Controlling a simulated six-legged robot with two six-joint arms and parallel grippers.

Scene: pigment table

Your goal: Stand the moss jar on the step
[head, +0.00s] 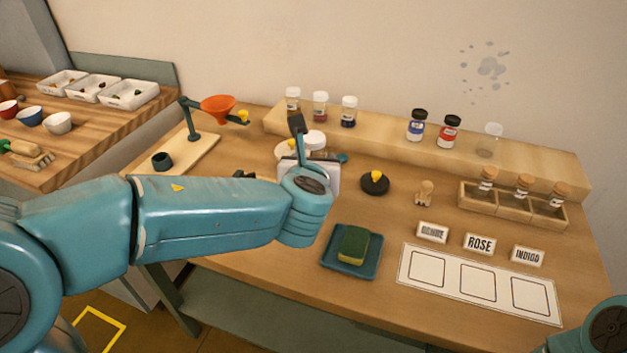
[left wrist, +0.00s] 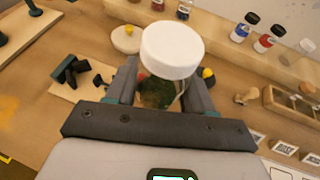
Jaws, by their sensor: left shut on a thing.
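The moss jar (left wrist: 156,94) has a white lid and dark green contents. It sits between the two fingers of my left gripper (left wrist: 162,88), which is shut on it. In the head view its white lid (head: 315,139) shows just in front of the step (head: 382,130), and my left gripper (head: 305,150) and wrist hide most of its body. The step is a raised wooden ledge along the back wall. Whether the jar touches the table is hidden. Only part of my right arm shows, at the lower right corner; its gripper is out of view.
Several jars stand on the step: white-lidded ones at left, a blue one (head: 417,125), a red one (head: 448,132) and a clear one (head: 489,141). The step is bare between the white-lidded and blue jars. An orange funnel (head: 217,108) stands at left.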

